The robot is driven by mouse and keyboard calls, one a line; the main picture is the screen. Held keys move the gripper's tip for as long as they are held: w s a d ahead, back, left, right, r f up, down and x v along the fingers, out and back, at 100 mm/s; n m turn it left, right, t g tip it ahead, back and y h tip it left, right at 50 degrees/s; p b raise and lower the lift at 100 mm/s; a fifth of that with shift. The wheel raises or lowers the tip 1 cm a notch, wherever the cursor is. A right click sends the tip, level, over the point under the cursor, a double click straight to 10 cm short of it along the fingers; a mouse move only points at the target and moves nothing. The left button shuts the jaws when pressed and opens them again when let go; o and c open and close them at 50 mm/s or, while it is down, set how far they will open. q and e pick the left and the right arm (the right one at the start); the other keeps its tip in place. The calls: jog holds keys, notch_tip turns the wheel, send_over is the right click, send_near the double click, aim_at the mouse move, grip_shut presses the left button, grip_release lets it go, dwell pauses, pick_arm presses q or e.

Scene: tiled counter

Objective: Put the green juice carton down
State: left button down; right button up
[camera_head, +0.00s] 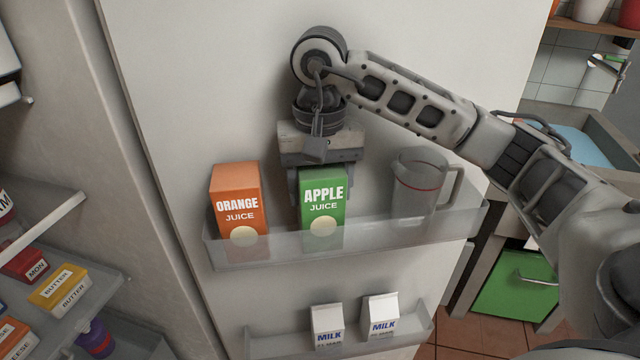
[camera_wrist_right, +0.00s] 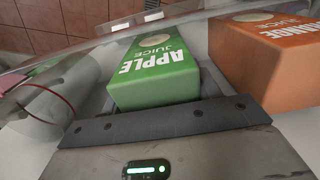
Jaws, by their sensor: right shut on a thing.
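The green apple juice carton (camera_head: 322,208) stands upright in the upper door shelf (camera_head: 270,250) of an open fridge, its lower part behind the clear shelf front. My right gripper (camera_head: 321,180) comes down from above and is shut on the carton's top. In the right wrist view the green carton (camera_wrist_right: 155,65) lies between the fingers of my right gripper (camera_wrist_right: 155,105). My left gripper is not in view.
The orange juice carton (camera_head: 237,200) stands left of the green one, with a narrow gap. A clear jug (camera_head: 415,185) stands to its right. Milk cartons (camera_head: 327,325) stand in the lower door shelf. Fridge shelves with butter (camera_head: 60,290) are at the left.

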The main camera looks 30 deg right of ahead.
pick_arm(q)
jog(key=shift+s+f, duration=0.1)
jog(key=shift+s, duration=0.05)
pick_arm(e)
jog(key=o, duration=1.5)
jog(key=shift+o, duration=0.2)
jog(key=shift+r, duration=0.15)
jog(key=shift+r+p, duration=0.35)
jog(key=shift+r, duration=0.05)
notch_tip(320, 180, up, 10)
jog(key=shift+f+p, duration=0.1)
jog(key=shift+p, duration=1.1)
jog(key=shift+r, duration=0.75)
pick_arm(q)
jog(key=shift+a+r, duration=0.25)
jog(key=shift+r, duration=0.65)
